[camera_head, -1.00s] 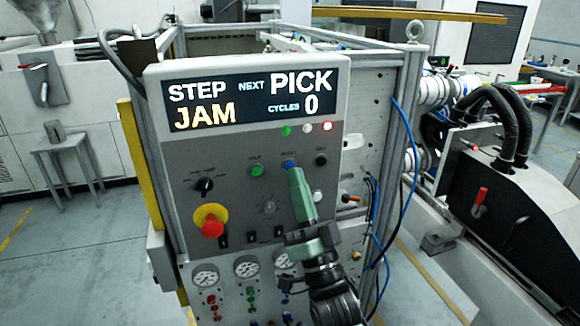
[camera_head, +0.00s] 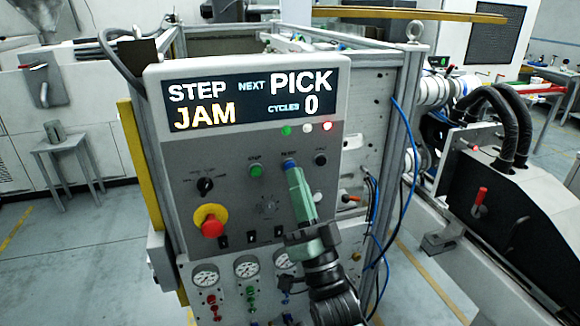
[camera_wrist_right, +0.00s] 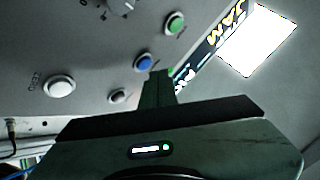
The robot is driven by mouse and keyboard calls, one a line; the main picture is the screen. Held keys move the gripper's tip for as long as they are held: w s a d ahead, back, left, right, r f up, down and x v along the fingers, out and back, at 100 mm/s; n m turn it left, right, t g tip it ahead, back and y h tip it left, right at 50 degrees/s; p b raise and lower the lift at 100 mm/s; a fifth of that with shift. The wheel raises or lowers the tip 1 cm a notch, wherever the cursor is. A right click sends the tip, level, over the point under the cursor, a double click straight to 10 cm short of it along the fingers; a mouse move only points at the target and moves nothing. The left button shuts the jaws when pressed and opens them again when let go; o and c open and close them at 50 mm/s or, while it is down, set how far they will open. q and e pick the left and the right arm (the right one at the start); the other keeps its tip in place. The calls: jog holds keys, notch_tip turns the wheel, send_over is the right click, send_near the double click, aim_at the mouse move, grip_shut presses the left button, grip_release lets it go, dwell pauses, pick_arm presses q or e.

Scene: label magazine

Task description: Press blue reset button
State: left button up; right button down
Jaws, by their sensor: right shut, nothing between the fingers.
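The blue reset button (camera_head: 289,163) is on the upper part of the grey control panel (camera_head: 225,190), right of a green button (camera_head: 256,170). My right gripper (camera_head: 292,168) is shut and empty, its green fingers pointing up the panel with the tips at the blue button's lower edge in the head view. In the right wrist view the blue button (camera_wrist_right: 143,62) shows whole, just left of the fingertips (camera_wrist_right: 160,73). I cannot tell whether the tips touch it. My left gripper is not in view.
A black button (camera_head: 320,159), a white button (camera_head: 317,196), a black selector knob (camera_head: 205,185) and a red emergency stop (camera_head: 212,226) share the panel. The display (camera_head: 250,101) above reads STEP JAM, NEXT PICK, CYCLES 0. Gauges (camera_head: 246,267) sit below.

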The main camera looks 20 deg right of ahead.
dwell(0.4)
jog(key=shift+w, duration=0.45)
jog(key=shift+w, duration=0.35)
dwell(0.5)
jog(key=shift+s, duration=0.85)
jog(key=shift+s+p, duration=0.6)
jog(key=shift+s, duration=1.85)
